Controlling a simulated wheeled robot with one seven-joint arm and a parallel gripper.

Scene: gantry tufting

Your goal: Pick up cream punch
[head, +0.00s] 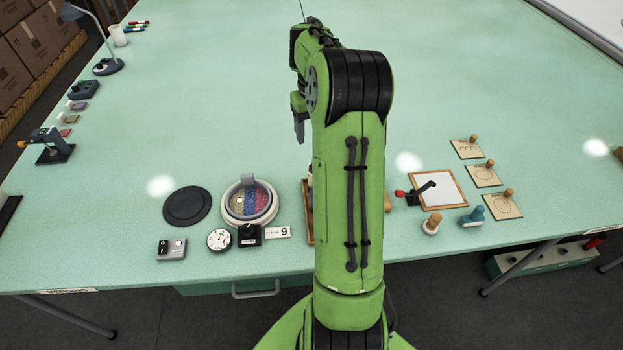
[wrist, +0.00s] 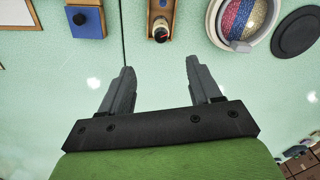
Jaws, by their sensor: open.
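The cream punch (head: 431,225) appears to be the small cream piece with a tan top near the table's front, right of my arm in the head view. A teal piece (head: 472,218) with a blue top stands to its right. Neither can be made out in the wrist view. My gripper (wrist: 160,70) is open and empty, its two grey fingers apart over bare table. In the head view my gripper (head: 299,128) hangs beyond and left of the cream punch, well apart from it, partly hidden by my arm.
A framed white board (head: 437,189) and pattern cards (head: 466,149) lie near the cream punch. A bowl of coloured material (head: 249,202) and a black disc (head: 187,206) are left. A wooden tray (wrist: 151,28) and blue block (wrist: 84,20) show in the wrist view. The table's middle is clear.

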